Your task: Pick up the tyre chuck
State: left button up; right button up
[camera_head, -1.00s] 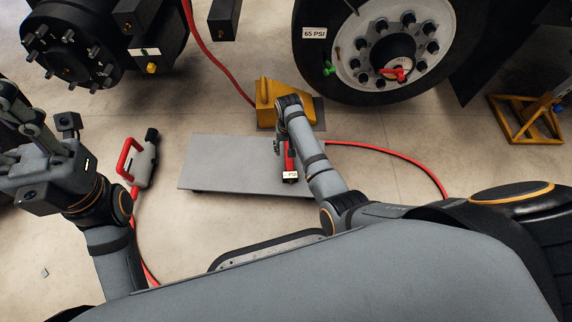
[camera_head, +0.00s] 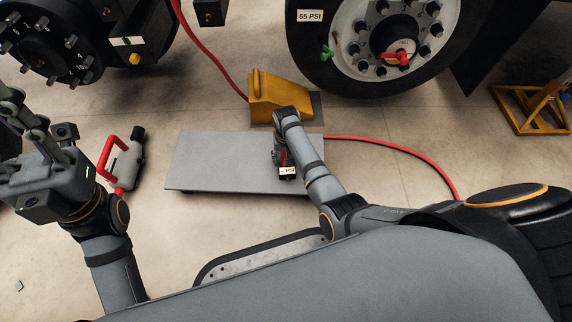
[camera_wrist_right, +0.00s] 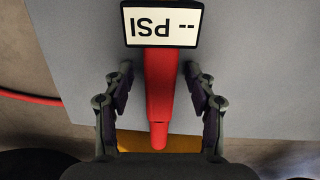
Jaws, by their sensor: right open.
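The tyre chuck (camera_head: 287,172) lies on the grey low platform (camera_head: 215,165) near its right end. In the head view its display shows beside my right gripper (camera_head: 281,155), which hides most of the handle. In the right wrist view the chuck's red handle (camera_wrist_right: 160,95) runs between the fingers of my right gripper (camera_wrist_right: 158,80), with a gap on both sides. Its "-- PSI" display is at the top there. My right gripper is open. My left gripper (camera_head: 20,115) is raised at the left, away from the chuck; its finger opening is unclear.
A red hose (camera_head: 400,155) runs right from the platform. A yellow wheel chock (camera_head: 275,97) stands just behind it. A large tyre (camera_head: 315,50) marked 65 PSI is at the back. A red-handled grey tool (camera_head: 128,165) lies on the floor at left.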

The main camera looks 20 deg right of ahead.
jog(key=shift+r, duration=0.1)
grip_shut()
dwell(0.3)
